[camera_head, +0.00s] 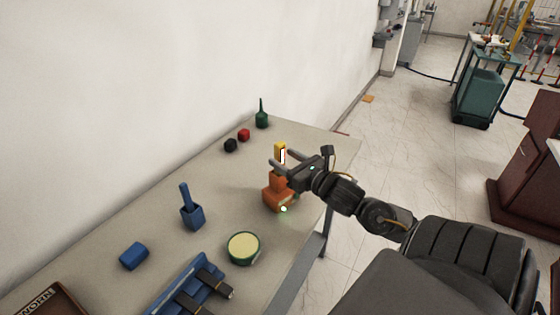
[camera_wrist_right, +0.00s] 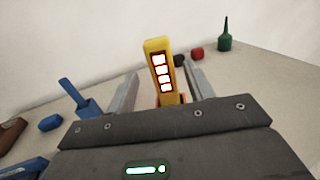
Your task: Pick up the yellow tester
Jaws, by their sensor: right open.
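The yellow tester (camera_head: 280,151) stands upright near the far right part of the table, with a white and red panel on its face. In the right wrist view the tester (camera_wrist_right: 162,72) rises between the two fingers, with gaps to both. My right gripper (camera_head: 276,162) is open around the tester, coming from the right. It also shows in the right wrist view (camera_wrist_right: 158,88). An orange object (camera_head: 277,195) is just below the gripper in the head view. My left gripper is not in view.
The table (camera_head: 210,165) holds a green bottle (camera_head: 262,117), a red block (camera_head: 244,134), a black block (camera_head: 230,145), a blue handled object (camera_head: 191,212), a blue block (camera_head: 134,256) and a round green-rimmed container (camera_head: 243,247). A wall runs along the table's left side.

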